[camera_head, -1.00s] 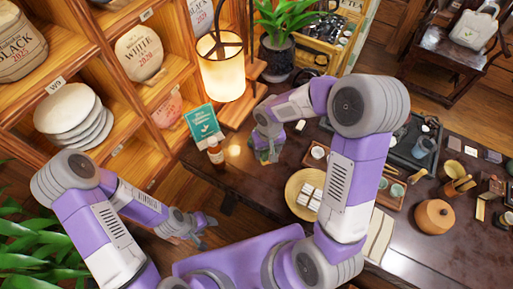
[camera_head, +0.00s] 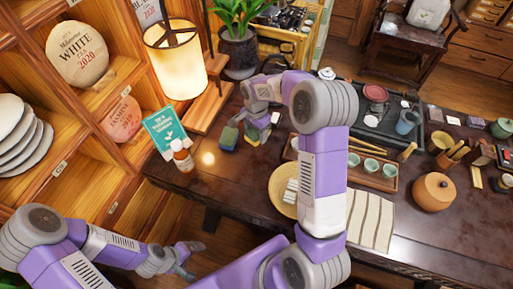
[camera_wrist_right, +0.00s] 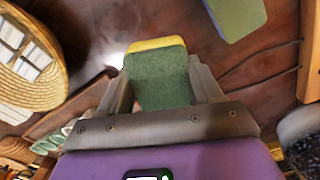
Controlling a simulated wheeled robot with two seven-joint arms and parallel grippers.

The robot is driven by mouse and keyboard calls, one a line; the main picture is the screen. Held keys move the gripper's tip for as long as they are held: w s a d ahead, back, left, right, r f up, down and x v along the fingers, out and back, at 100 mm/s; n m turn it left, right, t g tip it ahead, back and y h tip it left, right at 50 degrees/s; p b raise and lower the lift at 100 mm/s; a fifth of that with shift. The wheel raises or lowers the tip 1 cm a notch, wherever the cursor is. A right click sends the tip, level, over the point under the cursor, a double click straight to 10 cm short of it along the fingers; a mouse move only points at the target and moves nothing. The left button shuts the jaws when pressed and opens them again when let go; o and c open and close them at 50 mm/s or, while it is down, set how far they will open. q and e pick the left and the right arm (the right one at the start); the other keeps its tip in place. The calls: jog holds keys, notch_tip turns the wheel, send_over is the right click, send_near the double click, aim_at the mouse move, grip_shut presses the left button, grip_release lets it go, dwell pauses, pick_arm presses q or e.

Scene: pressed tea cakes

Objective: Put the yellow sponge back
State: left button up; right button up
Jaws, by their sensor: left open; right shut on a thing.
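A yellow sponge with a green face (camera_wrist_right: 160,80) is between the fingers of my right gripper (camera_wrist_right: 162,92) in the wrist view, its yellow edge pointing away from the gripper. In the head view my right gripper (camera_head: 260,113) is over the left part of the dark table, with the yellow and green sponge (camera_head: 253,136) beneath it. I cannot tell whether the sponge touches the table. A second, bluish-green sponge (camera_head: 229,138) lies close to its left; it also shows in the wrist view (camera_wrist_right: 236,14). My left gripper (camera_head: 185,262) is open and empty, off the table's front edge.
A bottle (camera_head: 182,156), a green booklet (camera_head: 165,131) and a lit lamp (camera_head: 175,65) stand left of the sponges. A potted plant (camera_head: 237,50) is behind. A round woven tray (camera_head: 276,199) and a tray of cups (camera_head: 387,180) are to the right.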

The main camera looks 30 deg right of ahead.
aim_at(256, 149)
notch_tip(256, 149, down, 8)
jog(key=shift+r+b, duration=0.1)
jog(key=shift+b, duration=0.7)
jog(key=shift+f, duration=0.2)
jog(key=o, duration=1)
jog(key=shift+r, duration=0.15)
